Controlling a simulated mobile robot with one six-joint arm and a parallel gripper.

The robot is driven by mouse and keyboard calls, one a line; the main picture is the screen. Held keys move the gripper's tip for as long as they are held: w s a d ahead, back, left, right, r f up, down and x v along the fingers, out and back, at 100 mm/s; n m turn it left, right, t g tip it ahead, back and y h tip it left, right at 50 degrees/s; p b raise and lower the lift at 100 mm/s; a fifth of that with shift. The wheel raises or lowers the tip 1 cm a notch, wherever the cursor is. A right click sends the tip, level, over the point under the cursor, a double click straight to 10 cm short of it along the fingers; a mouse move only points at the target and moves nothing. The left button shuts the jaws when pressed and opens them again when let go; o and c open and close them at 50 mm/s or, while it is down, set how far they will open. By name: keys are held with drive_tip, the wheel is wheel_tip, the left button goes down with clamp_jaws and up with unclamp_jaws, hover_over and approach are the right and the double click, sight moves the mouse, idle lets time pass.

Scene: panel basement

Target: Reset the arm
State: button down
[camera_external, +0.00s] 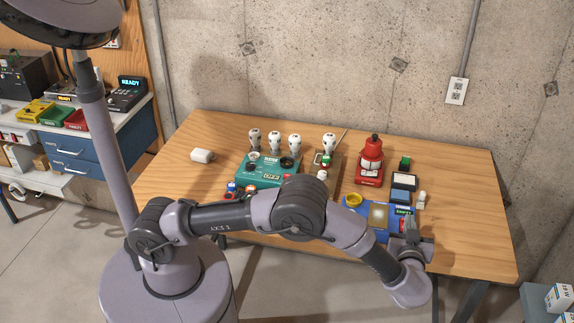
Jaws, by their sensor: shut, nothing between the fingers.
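My arm reaches from its base at the lower left across the front of the wooden table (460,190) to the right. My gripper (411,226) is shut and empty over the front right part of the table. It is close to the right side of a blue device (381,230) with a yellow knob (353,200). The fingertips are small in this view, and whether they touch the device I cannot tell.
A teal panel box (264,178), a red device (370,162), several white round-topped pieces (254,139) and small blocks (403,181) stand on the table. The table's right side is clear. A concrete wall (330,60) stands behind.

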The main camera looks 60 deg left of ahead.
drive_tip(key=w+r+m+t+h, duration=0.35)
drive_tip(key=w+r, duration=0.35)
drive_tip(key=r, duration=0.5)
drive_tip(key=s+a+r+m+h+b, duration=0.1)
drive_tip(key=s+a+r+m+h, duration=0.15)
drive_tip(key=r+h, duration=0.3)
drive_tip(key=s+a+r+m+h, duration=0.1)
drive_tip(key=r+m+h, duration=0.25)
drive_tip(key=r, duration=0.25)
drive_tip(key=s+a+f+m+g+y, duration=0.1)
drive_tip(key=s+a+f+g, duration=0.2)
drive_tip(key=s+a, duration=0.4)
drive_tip(key=s+a+f+m+g+y, duration=0.1)
drive_tip(key=s+a+f+g, duration=0.2)
drive_tip(key=s, duration=1.6)
drive_tip(key=s+a+f+m+g+y+b, duration=0.1)
drive_tip(key=s+a+f+m+g, duration=0.1)
drive_tip(key=s+a+f, duration=0.4)
drive_tip(key=s+a+g, duration=0.1)
drive_tip(key=s+a, duration=0.4)
drive_tip(key=s, duration=0.2)
drive_tip(key=shift+a, duration=0.3)
